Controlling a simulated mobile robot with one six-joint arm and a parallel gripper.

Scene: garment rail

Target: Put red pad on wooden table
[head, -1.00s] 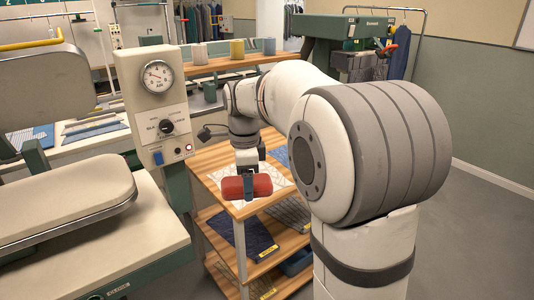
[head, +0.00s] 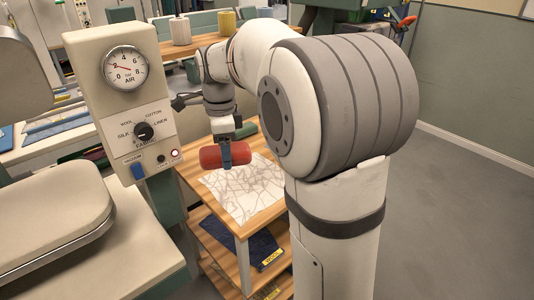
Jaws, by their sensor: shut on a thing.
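The red pad (head: 209,156) is a thick rounded red roll, held crosswise in my gripper (head: 227,156), whose blue-grey finger shows in front of it. The pad appears to be over the left part of the wooden table (head: 242,227), a light wood top with shelves below. Whether the pad touches the top or is a little above it, I cannot tell. A white sheet with grey scribbled lines (head: 245,192) lies on the table to the right of and nearer than the pad. My arm hides the table's right side.
A dark green roll (head: 247,130) lies behind my gripper. A control box with an air gauge (head: 125,75) and a padded press (head: 55,225) stand close on the left. Folded dark blue cloth (head: 240,243) lies on the shelf below. Open floor (head: 455,220) is on the right.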

